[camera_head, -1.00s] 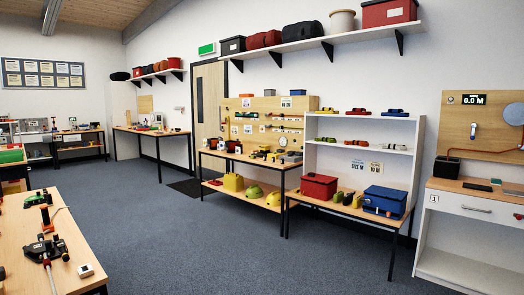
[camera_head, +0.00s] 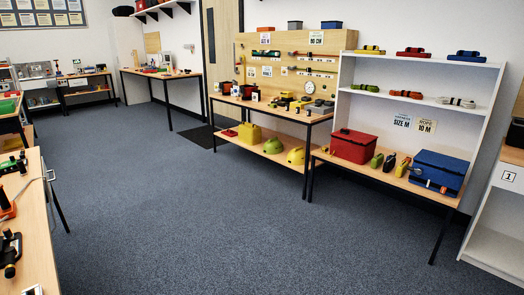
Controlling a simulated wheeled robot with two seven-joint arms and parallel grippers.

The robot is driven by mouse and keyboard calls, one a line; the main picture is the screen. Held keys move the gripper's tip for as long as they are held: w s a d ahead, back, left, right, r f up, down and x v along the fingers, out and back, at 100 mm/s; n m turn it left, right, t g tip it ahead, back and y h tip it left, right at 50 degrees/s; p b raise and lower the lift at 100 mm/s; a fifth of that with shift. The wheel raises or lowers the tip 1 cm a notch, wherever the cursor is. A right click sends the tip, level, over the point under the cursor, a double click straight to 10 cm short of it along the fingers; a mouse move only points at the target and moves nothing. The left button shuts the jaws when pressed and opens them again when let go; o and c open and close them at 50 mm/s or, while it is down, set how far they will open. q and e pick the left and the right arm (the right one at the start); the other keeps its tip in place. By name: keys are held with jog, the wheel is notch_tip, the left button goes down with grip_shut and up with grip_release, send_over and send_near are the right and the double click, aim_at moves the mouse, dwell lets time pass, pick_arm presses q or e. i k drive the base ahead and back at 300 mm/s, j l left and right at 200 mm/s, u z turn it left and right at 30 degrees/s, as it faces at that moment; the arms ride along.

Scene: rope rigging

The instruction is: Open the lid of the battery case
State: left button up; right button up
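I cannot tell which thing is the battery case. A red lidded box (camera_head: 353,147) and a blue lidded box (camera_head: 439,171) stand on a low wooden table at the right, and both look shut. A small dark box (camera_head: 515,133) is cut off by the right edge of the view, on a white bench. Neither of my grippers shows in the head view.
A wooden table (camera_head: 40,255) with tools runs along the left edge. A white shelf unit (camera_head: 420,95) is behind the boxes. The blue-grey floor (camera_head: 240,230) is clear.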

aim_at(287, 94)
jog(key=i, duration=3.85)
